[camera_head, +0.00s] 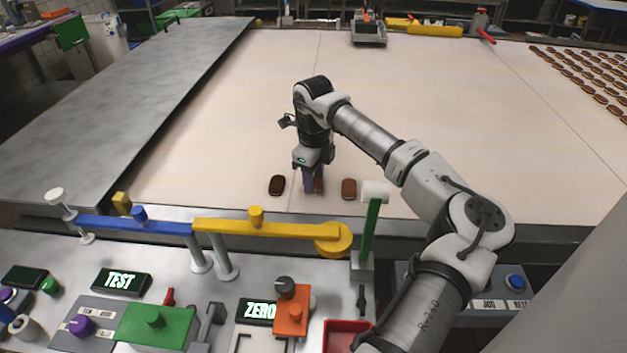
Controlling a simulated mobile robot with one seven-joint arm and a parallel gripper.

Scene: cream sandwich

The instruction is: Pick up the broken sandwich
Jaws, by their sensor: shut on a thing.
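My gripper (313,188) points down at the near edge of the pale belt, between two dark brown sandwiches. It is shut on a sandwich (318,184), of which only a small brown part shows between and beside the fingers. One whole-looking sandwich (276,186) lies just left of my gripper. Another sandwich (349,188) lies just right of it. Both are apart from the fingers. The fingers hide most of the held sandwich, so I cannot tell whether it is broken or clear of the belt.
The wide pale belt (230,110) is mostly clear, with rows of sandwiches (590,75) at far right. A blue and yellow rail (240,226) runs along the near edge. A green post (371,228) stands right of it. A red tray (348,333) sits in front.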

